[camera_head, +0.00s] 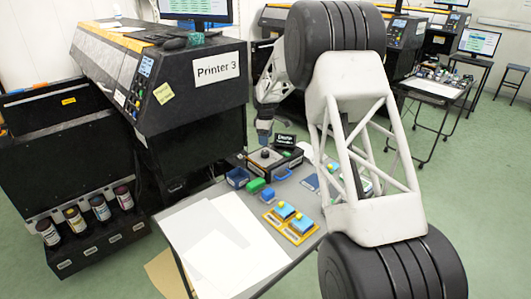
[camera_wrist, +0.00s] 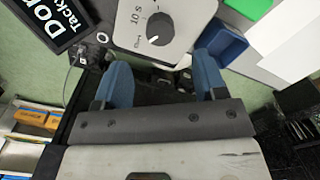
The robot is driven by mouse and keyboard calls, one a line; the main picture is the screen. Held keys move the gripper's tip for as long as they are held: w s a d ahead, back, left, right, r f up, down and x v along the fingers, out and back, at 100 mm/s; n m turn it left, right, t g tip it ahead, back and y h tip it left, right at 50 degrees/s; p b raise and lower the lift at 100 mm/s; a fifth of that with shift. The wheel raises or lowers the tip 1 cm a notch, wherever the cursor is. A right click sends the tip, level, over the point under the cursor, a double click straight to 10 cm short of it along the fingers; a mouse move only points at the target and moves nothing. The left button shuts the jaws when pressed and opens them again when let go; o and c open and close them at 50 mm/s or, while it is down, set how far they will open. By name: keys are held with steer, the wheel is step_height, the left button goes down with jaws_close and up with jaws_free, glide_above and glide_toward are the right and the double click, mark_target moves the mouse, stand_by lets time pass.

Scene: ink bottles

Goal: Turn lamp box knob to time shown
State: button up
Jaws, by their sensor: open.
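The lamp box (camera_head: 287,164) is a dark box on the near table, with a light dial plate on top. Its round black knob (camera_head: 265,154) also shows near the top of the wrist view (camera_wrist: 160,27), with a pale mark on its lower-left side. The dial plate (camera_wrist: 185,12) carries the print "10 S" left of the knob and a small word below it. A black sign with white letters (camera_head: 285,140) stands behind the box; its text is cut off in the wrist view (camera_wrist: 52,20). My gripper (camera_wrist: 162,80) is open and empty, its blue fingers apart from the knob.
A blue bin (camera_head: 237,177) and a green block (camera_head: 256,186) stand beside the box. Yellow-and-blue items (camera_head: 290,222) and white sheets (camera_head: 225,235) lie on the table. Printer 3 (camera_head: 160,80) stands at the left, with several ink bottles (camera_head: 100,207) in a rack below.

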mark_target(265, 152)
steer(key=shift+f, duration=3.8)
steer(key=c, duration=0.9)
